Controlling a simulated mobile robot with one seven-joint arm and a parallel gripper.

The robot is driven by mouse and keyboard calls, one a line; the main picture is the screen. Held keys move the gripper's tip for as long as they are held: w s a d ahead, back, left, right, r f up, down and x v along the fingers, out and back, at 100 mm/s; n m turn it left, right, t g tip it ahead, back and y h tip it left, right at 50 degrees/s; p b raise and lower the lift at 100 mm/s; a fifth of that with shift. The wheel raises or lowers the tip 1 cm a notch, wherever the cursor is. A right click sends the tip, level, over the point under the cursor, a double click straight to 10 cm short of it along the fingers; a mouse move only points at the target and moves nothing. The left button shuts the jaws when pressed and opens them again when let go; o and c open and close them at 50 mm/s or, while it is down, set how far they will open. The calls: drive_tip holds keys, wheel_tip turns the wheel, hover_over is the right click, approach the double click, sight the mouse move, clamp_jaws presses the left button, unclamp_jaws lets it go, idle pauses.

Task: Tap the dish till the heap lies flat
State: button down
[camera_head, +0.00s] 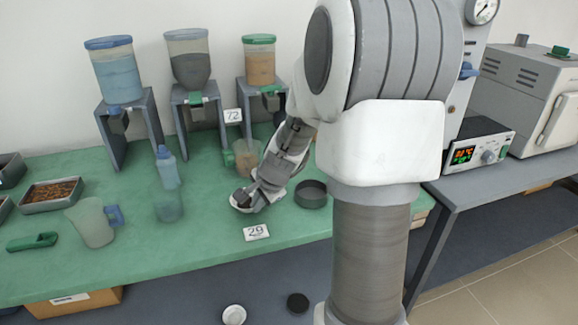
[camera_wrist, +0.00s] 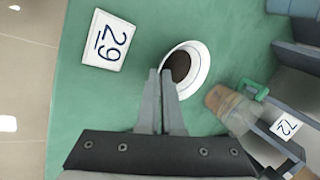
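The dish (camera_head: 237,208) is a small white round bowl on the green bench, with a dark brown heap in it. In the wrist view the dish (camera_wrist: 201,77) shows as a white ring around the dark heap (camera_wrist: 180,66), which covers only part of its floor, off to one side. My gripper (camera_wrist: 160,72) has its two fingers close together at the near left rim, with the rim seemingly between the tips. In the head view my gripper (camera_head: 253,197) covers part of the dish. I cannot tell whether the dish is clear of the bench.
A card marked 29 (camera_head: 256,232) lies in front of the dish. A dark round pan (camera_head: 312,194) stands right of it, and a clear beaker with a green handle (camera_head: 247,158) behind. A squeeze bottle (camera_head: 167,168), a jug (camera_head: 93,222) and hoppers on stands (camera_head: 190,60) are to the left and back.

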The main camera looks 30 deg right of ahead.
drive_tip(key=shift+r+p, duration=1.55)
drive_tip(key=shift+p, duration=0.3)
drive_tip(key=shift+r, duration=0.3)
drive_tip(key=shift+f, duration=0.1)
idle(0.3)
wheel_tip(320, 180, down, 4)
drive_tip(key=b, duration=0.4)
drive_tip(key=shift+f, duration=0.15)
drive_tip(key=c, duration=1)
unclamp_jaws()
drive_tip(key=shift+r, duration=0.2)
